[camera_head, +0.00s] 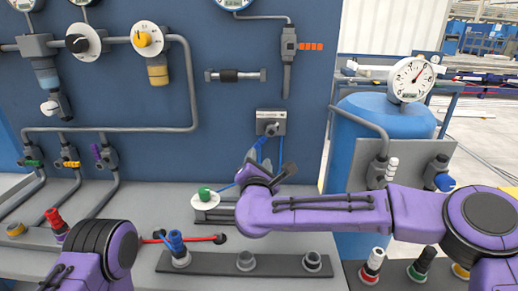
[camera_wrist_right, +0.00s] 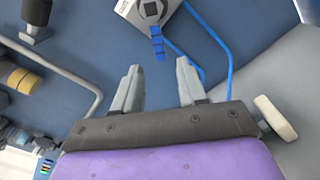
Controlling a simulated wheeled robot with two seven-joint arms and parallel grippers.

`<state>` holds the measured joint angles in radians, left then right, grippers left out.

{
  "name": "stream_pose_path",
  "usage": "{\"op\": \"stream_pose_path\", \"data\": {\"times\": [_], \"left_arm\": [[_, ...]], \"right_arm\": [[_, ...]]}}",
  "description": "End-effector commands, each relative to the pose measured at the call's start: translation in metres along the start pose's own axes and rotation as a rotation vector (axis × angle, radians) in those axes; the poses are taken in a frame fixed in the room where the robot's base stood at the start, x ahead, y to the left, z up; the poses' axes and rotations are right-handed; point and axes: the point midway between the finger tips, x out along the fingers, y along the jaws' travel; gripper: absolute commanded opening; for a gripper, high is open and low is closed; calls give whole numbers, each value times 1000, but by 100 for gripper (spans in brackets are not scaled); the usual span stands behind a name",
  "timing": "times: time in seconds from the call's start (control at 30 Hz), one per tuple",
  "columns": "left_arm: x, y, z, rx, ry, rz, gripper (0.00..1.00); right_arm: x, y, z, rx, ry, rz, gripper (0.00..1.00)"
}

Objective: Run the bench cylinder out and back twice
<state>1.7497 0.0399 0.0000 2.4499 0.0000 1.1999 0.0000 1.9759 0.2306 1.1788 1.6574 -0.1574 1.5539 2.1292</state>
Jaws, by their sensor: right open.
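A grey valve box (camera_head: 270,123) with a dark knob and blue hoses is mounted low on the blue panel. In the right wrist view the valve box (camera_wrist_right: 138,12) is at the top, with a blue ribbed lever (camera_wrist_right: 157,46) hanging from it. My right gripper (camera_head: 268,160) is just below the box; in the wrist view its open, empty fingers (camera_wrist_right: 158,68) point toward the lever, apart from it. On the bench, a grey fixture with a white disc and green cap (camera_head: 204,195) is partly hidden by my right arm; I cannot tell whether it is the cylinder. My left gripper is out of view.
A blue tank (camera_head: 385,115) with a gauge (camera_head: 409,79) stands on the right. Pipes and valves (camera_head: 110,130) fill the panel's left. A dark strip with sockets (camera_head: 245,262) and a blue-capped plug (camera_head: 177,245) lies on the front bench.

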Motion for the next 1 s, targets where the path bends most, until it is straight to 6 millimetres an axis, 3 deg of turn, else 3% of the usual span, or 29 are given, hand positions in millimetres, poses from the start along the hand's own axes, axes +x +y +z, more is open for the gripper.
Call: {"op": "stream_pose_path", "data": {"times": [0.4, 0.6, 0.83, 0.87, 0.97, 1.0], "left_arm": [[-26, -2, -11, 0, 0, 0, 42], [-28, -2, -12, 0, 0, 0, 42], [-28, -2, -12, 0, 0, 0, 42], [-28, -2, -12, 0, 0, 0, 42], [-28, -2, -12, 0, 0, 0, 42], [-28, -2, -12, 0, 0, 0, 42]], "right_arm": [[84, 3, 2, 0, 1, -1, 42], [99, 3, 0, -1, 2, 2, 42], [100, 3, -1, -1, 3, 3, 42], [100, 3, -1, -1, 3, 3, 38], [100, 3, -1, -1, 3, 3, 6], [100, 3, -1, -1, 3, 3, 0]]}}
